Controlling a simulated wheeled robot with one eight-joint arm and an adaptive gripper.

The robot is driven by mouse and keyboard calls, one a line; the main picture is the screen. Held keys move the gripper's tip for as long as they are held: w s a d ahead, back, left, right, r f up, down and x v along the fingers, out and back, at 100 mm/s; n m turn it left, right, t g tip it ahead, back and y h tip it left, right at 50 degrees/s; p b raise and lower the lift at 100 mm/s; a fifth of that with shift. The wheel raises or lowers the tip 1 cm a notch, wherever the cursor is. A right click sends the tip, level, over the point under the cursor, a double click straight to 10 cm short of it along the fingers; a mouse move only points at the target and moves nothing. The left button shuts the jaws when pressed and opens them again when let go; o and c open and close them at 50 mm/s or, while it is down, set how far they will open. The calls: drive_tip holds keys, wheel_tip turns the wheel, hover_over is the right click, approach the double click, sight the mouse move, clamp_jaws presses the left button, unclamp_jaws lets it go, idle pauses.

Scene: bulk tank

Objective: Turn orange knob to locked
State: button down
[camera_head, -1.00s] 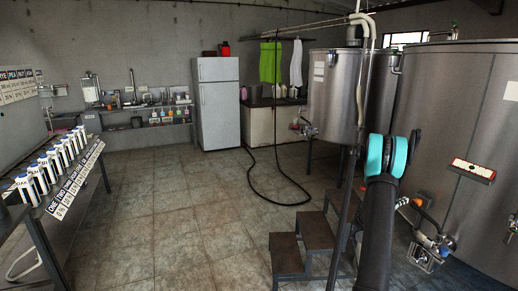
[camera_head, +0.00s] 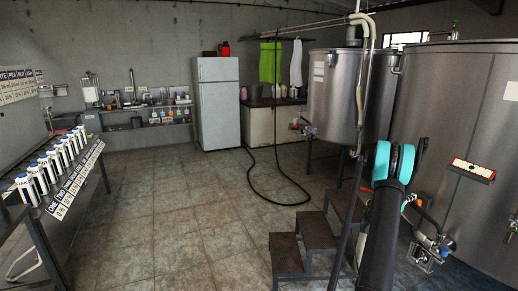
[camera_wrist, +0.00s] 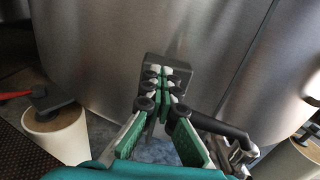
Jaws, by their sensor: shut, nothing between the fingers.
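My gripper (camera_wrist: 166,80) shows in the wrist view with its green-padded fingers together and empty, pointing at the steel of a tank. A dark curved pipe or handle (camera_wrist: 220,126) runs just right of the fingers; I cannot tell whether they touch. A small orange-red spot shows on the smaller tank's valve (camera_head: 307,128), too small to make out. The lock position is not readable.
Dark steps (camera_head: 300,245) stand left of my arm. A white cylinder (camera_wrist: 55,135) stands left of my gripper, with a red bar (camera_wrist: 14,95) beside it. A black hose (camera_head: 255,180) lies on the floor. The tiled floor in the middle is clear.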

sight(415, 206)
drive_tip(key=shift+s+d+r, duration=0.1)
drive_tip(key=shift+s+d, duration=0.15)
drive_tip(key=shift+s, duration=0.3)
idle(0.6)
drive_tip(key=shift+s, duration=0.15)
drive_tip(key=shift+s+d, duration=0.25)
drive_tip(key=shift+s, duration=0.25)
drive_tip(key=shift+s, duration=0.15)
drive_tip(key=shift+d, duration=0.1)
idle(0.4)
drive_tip(key=shift+s+r, duration=0.1)
drive_tip(key=shift+r, duration=0.05)
drive_tip(key=v, duration=0.6)
idle(0.3)
